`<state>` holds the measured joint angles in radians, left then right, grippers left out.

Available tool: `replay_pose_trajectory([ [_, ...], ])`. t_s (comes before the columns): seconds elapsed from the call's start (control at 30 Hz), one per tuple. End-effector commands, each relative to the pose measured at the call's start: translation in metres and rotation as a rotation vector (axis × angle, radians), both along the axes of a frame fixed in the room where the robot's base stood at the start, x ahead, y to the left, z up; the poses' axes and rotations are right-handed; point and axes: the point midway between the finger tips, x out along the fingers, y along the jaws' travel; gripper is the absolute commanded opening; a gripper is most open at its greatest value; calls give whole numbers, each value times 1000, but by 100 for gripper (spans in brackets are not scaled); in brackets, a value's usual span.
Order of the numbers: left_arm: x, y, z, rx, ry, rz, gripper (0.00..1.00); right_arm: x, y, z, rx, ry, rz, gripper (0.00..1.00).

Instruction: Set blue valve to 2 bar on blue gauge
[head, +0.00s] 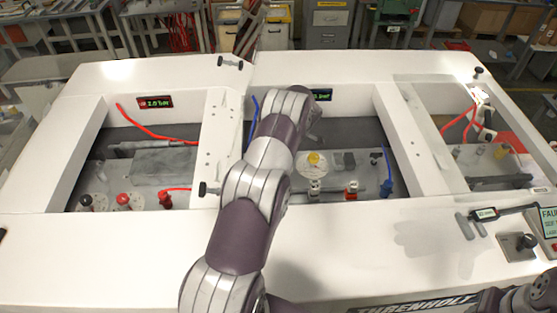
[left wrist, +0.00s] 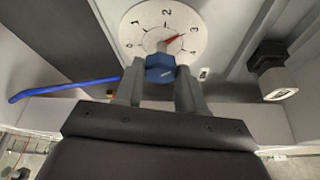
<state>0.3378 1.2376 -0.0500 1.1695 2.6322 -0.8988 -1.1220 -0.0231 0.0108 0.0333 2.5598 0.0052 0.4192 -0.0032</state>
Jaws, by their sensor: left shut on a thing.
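The blue valve (left wrist: 160,69) is a faceted blue knob in front of a round white dial (left wrist: 143,22) marked with numbers from 0 upward. A red pointer on the dial points up and right, close to the 3. My left gripper (left wrist: 158,88) is shut on the blue knob, one finger on each side. In the head view my left arm hides the knob and the gripper. The blue gauge (head: 323,94) is a dark display with green digits at the back wall of the middle bay; my arm covers part of it, so its reading cannot be made out. My right gripper is out of view.
A red gauge (head: 155,102) hangs in the left bay, above red and black knobs. A blue hose (left wrist: 62,88) runs left of the gripper; a dark fitting (left wrist: 268,56) is at right.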

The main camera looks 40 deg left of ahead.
Motion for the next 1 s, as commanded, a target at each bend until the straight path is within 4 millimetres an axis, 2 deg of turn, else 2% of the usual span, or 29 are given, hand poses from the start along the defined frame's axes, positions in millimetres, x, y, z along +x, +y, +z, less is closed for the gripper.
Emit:
replay_pose_trajectory([
  [0.03,3,1,-11,2,-9,56,9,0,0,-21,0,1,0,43],
  [0.1,3,1,-8,2,-8,129,9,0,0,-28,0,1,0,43],
  [0.23,3,1,-2,1,-5,186,9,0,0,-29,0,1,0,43],
  [0.47,2,0,0,0,-4,186,9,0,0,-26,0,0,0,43],
  [0.5,3,0,0,0,-4,186,49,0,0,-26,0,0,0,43],
  [0.57,2,0,0,0,-4,186,65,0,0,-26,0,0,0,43],
  [0.87,3,0,3,1,-4,185,65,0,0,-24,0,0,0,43],
  [1.0,9,-7,29,1,-7,183,65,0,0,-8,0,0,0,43],
])
